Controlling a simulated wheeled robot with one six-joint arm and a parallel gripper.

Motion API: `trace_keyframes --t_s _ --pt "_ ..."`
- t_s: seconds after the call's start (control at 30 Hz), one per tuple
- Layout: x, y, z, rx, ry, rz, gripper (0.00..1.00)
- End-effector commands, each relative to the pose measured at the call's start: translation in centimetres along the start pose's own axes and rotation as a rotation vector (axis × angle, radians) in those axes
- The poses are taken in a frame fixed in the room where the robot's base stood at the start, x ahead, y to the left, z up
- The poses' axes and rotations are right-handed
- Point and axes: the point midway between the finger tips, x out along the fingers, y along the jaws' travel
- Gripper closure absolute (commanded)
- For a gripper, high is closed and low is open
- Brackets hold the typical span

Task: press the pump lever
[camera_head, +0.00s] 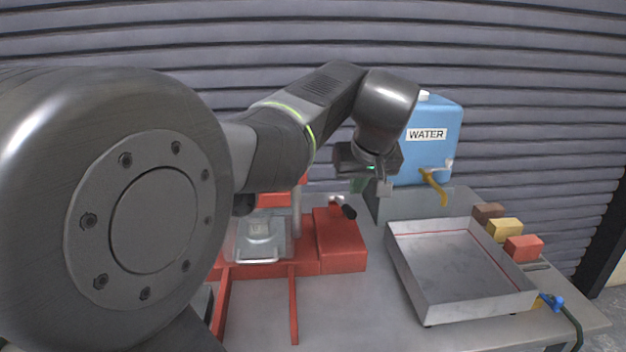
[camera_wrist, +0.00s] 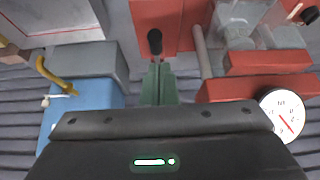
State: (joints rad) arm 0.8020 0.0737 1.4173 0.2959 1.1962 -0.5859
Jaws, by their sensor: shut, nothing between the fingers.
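The pump lever shows as a black-ended handle (camera_head: 348,211) on the red pump block (camera_head: 340,245) of a press, right of its steel post. In the wrist view, the black handle (camera_wrist: 155,42) stands just beyond my fingertips. My gripper (camera_head: 358,188) hangs above and slightly behind the handle in the head view. Its green fingers (camera_wrist: 158,72) are together and empty in the wrist view. I cannot tell whether the fingertips touch the handle. My arm hides the left part of the press in the head view.
A shallow metal tray (camera_head: 460,270) lies right of the press. A blue water container (camera_head: 432,150) with a yellow hose stands on a grey block behind. Coloured blocks (camera_head: 505,230) line the tray's right side. A round gauge (camera_wrist: 283,114) and another black knob (camera_wrist: 310,15) show in the wrist view.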

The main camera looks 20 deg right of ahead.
Motion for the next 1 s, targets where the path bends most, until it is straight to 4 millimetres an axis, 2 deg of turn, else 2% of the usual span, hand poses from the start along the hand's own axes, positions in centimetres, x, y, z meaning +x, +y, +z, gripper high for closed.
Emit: trace_keyframes --t_s 0.03,0.1,0.33,0.83,1.0 --pt "-1.2 -0.6 -1.6 -0.027 -0.027 0.020 1.00" --pt "-1.9 -0.9 -2.8 -0.052 -0.059 0.056 1.00" --pt "-3.4 -1.7 -5.4 -0.100 -0.109 0.141 1.00" --pt "-3.5 -1.8 -5.8 -0.107 -0.117 0.161 1.00" --pt "-1.9 -1.6 -5.6 -0.107 -0.120 0.160 1.00"
